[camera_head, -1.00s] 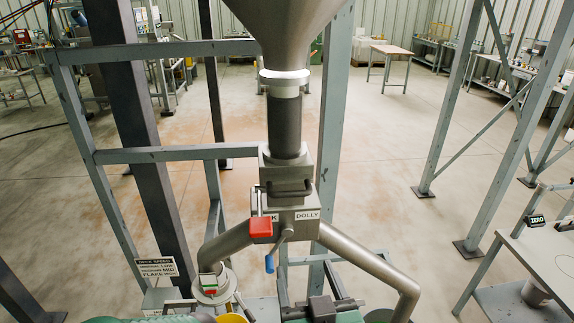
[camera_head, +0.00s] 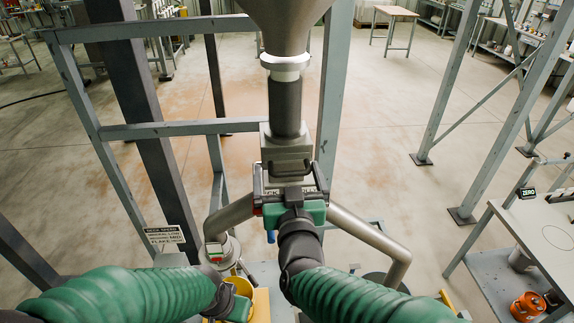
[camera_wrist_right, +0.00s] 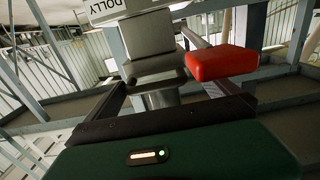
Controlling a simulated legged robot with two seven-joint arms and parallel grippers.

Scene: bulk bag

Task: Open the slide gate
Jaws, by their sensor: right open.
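The slide gate housing (camera_head: 288,143) is a grey box under the hopper's dark pipe. Its black bar handle (camera_head: 290,167) faces me. My right gripper (camera_head: 290,178) is open just below and in front of the handle, one dark finger to each side. It covers most of the label and the diverter body. In the right wrist view, the open fingers (camera_wrist_right: 155,62) flank a grey metal body (camera_wrist_right: 148,38), with no grip visible. A red block (camera_wrist_right: 221,62) is beside the right finger. My left gripper (camera_head: 238,298) is low, by a yellow container; its jaws are unclear.
Two grey chute pipes slope down left (camera_head: 230,215) and right (camera_head: 368,238) from the body. A blue-tipped lever (camera_head: 271,237) hangs below. Frame posts stand around. A scale table (camera_head: 540,240) is at right. A sign (camera_head: 167,237) stands at lower left.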

